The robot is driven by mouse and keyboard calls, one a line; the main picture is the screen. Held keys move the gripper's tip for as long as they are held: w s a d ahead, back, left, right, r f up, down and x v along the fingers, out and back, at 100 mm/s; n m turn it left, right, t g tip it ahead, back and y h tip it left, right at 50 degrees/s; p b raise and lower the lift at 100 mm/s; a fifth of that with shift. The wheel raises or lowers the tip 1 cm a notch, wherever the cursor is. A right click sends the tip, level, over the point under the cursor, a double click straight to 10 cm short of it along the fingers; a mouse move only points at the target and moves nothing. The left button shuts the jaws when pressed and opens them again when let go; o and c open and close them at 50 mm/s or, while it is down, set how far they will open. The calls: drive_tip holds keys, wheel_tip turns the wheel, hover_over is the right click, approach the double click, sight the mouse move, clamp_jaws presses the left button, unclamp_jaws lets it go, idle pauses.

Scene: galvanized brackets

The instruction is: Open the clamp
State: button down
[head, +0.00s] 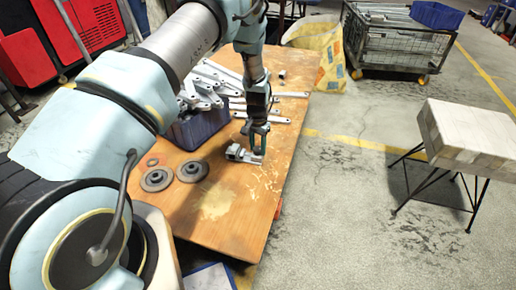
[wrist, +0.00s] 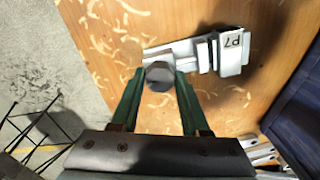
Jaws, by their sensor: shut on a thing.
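The clamp (head: 236,153) is a small light-grey metal piece lying on the wooden table. In the wrist view, the clamp (wrist: 232,52) shows a block with dark lettering on the right and a flat bar running left. A grey round-ended handle (wrist: 160,73) stands up from the bar towards the camera. My gripper (head: 258,148) is at the right end of the clamp. In the wrist view, the two green fingers of my gripper (wrist: 160,78) are shut on this handle, one on each side. The handle's lower part is hidden.
The wooden table (head: 225,230) has two dark discs (head: 173,176) left of the clamp. A blue bin (head: 198,130) of metal brackets stands behind them, with loose flat bars (head: 262,118) beside it. The table's front part is clear. A box on a stand (head: 468,133) is off to the right.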

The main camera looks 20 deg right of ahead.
idle(0.3)
drive_tip(key=n, duration=1.4)
drive_tip(key=shift+n, duration=0.3)
drive_tip(key=n, duration=0.3)
drive_tip(key=shift+n, duration=0.3)
drive_tip(key=shift+c, duration=2.4)
unclamp_jaws()
